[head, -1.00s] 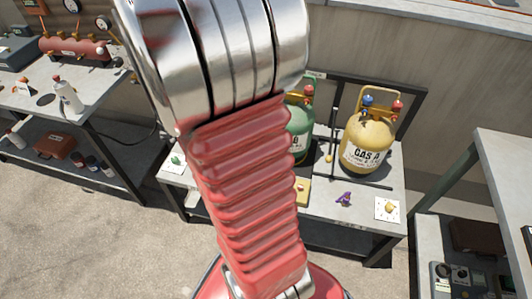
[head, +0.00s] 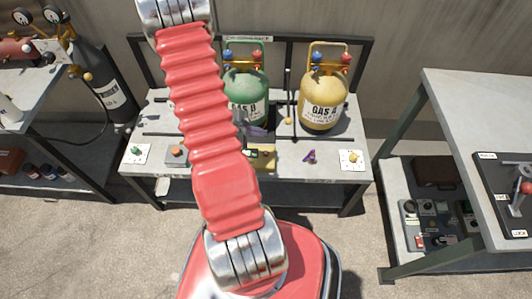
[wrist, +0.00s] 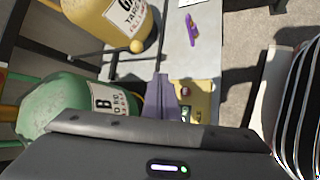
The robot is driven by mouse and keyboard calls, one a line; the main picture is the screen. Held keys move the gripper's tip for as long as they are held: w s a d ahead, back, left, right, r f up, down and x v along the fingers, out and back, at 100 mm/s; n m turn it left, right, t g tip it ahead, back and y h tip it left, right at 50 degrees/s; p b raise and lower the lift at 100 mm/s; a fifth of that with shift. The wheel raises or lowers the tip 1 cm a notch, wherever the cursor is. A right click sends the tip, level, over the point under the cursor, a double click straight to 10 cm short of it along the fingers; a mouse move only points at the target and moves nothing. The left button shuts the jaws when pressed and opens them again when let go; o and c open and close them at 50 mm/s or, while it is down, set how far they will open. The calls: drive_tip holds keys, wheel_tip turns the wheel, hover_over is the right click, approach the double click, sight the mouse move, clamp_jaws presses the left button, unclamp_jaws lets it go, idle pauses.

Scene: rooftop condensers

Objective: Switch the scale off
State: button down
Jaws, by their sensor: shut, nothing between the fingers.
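A small yellow box (head: 264,158), which looks like the scale's control unit, sits at the front middle of the bench, partly hidden by my arm. In the wrist view this yellow box (wrist: 205,98) shows a red part and a green part on its face; their labels are too small to read. My gripper (wrist: 160,80) is shut and empty, its fingers just left of the box in the wrist view. In the head view my gripper (head: 262,131) is low in front of the green GAS B cylinder (head: 245,88), behind the box. Contact with the box cannot be told.
The yellow GAS A cylinder (head: 323,92) stands right of GAS B. A purple piece (head: 310,156) and a white plate with a yellow knob (head: 352,159) lie at the bench's front right. Another bench (head: 455,110) stands at the right; floor lies between them.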

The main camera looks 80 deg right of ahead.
sight(266, 154)
drive_tip(key=shift+s+f, duration=0.5)
drive_tip(key=shift+f, duration=0.2)
drive_tip(key=shift+f, duration=0.1)
drive_tip(key=shift+f, duration=4.3)
drive_tip(key=shift+f, duration=0.1)
drive_tip(key=shift+f, duration=0.25)
drive_tip(key=shift+d+f, duration=0.1)
drive_tip(key=shift+f, duration=0.5)
drive_tip(key=shift+r, duration=1)
